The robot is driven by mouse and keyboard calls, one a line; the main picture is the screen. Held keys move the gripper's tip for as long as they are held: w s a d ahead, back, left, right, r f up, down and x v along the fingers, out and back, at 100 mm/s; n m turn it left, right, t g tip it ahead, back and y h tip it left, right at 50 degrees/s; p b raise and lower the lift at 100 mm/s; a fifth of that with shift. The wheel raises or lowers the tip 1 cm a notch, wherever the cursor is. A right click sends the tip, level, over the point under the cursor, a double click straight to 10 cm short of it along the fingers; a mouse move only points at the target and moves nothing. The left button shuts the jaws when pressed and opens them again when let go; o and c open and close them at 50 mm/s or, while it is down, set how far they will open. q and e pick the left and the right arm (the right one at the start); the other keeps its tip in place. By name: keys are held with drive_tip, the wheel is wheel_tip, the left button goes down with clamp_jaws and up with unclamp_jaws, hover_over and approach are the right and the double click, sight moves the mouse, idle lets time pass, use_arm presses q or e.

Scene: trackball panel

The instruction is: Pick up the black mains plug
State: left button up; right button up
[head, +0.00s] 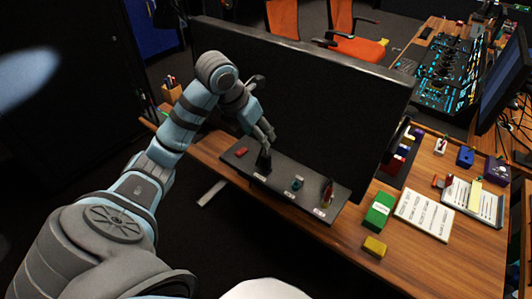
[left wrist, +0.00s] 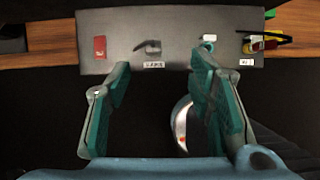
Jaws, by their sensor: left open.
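The black mains plug (head: 264,163) stands on a dark grey panel (head: 312,208) on the desk, behind a small white label. In the left wrist view the black plug (left wrist: 152,47) shows dark on the grey panel (left wrist: 125,24), above its label. My left gripper (head: 267,134) is just above the plug in the head view, pointing down. In the left wrist view my left gripper (left wrist: 162,64) is open, with nothing held between its fingers, and the plug lies beyond the gap between the fingertips. My right gripper is not in view.
On the panel are a red block (head: 241,151), a small teal item (head: 297,184) and a red-topped item (head: 328,192). A large black monitor (head: 310,95) stands close behind. A green box (head: 380,210) and yellow block (head: 375,246) lie to the right.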

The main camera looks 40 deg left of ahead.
sight(265, 154)
use_arm(q)
drive_tip(key=b+x, duration=0.2)
drive_tip(key=x, duration=0.1)
drive_tip(key=b+x, duration=0.3)
drive_tip(key=s+a+b+x, duration=0.1)
drive_tip(key=b+x, duration=0.2)
drive_tip(key=shift+f, duration=0.2)
drive_tip(key=x, duration=0.5)
drive_tip(key=shift+r, duration=0.1)
drive_tip(key=c, duration=1.1)
